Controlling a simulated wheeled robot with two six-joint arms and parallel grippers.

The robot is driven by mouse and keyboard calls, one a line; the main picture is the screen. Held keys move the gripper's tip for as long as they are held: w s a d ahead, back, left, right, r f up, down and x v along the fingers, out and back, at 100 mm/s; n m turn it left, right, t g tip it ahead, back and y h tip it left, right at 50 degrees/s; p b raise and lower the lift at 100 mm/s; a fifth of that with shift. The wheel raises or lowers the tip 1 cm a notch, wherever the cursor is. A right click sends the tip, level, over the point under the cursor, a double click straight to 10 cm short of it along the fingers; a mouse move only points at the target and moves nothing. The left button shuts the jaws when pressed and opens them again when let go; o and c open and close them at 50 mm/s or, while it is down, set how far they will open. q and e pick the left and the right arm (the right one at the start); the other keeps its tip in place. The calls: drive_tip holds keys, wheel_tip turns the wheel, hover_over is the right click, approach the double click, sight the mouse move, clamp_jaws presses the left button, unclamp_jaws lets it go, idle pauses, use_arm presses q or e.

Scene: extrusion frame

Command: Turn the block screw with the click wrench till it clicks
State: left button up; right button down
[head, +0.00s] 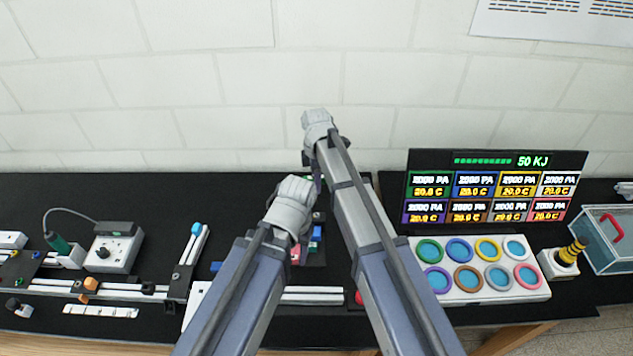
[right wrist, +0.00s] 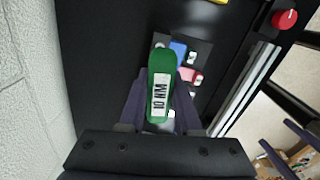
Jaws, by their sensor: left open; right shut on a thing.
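In the right wrist view, a green click wrench handle (right wrist: 161,75) marked "10 NM" sits between the fingers of my right gripper (right wrist: 160,108), which is shut on it. The wrench lies over a dark plate with small coloured blocks. I cannot make out the block screw or whether the wrench touches it. In the head view, my right gripper (head: 309,158) is near the back of the bench, mostly hidden by its own wrist. My left gripper (head: 299,238) is lower, in front of the coloured blocks, and is open; its fingers are mostly hidden.
Blue and red blocks (head: 316,238) sit on the bench beside my left wrist. A white extrusion rail (head: 312,295) runs in front. At right are a display board (head: 412,172) and a tray of coloured rings (head: 453,290). At left stands a white box with a knob (head: 122,261).

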sight(316, 197)
wheel_tip(316, 197, down, 6)
drive_tip(key=b, duration=0.5)
drive_tip(key=shift+r+b, duration=0.1)
drive_tip(key=shift+b, duration=0.25)
drive_tip(key=shift+f+b, duration=0.6)
idle(1.1)
drive_tip(key=shift+m, duration=0.7)
drive_tip(key=shift+m, duration=0.8)
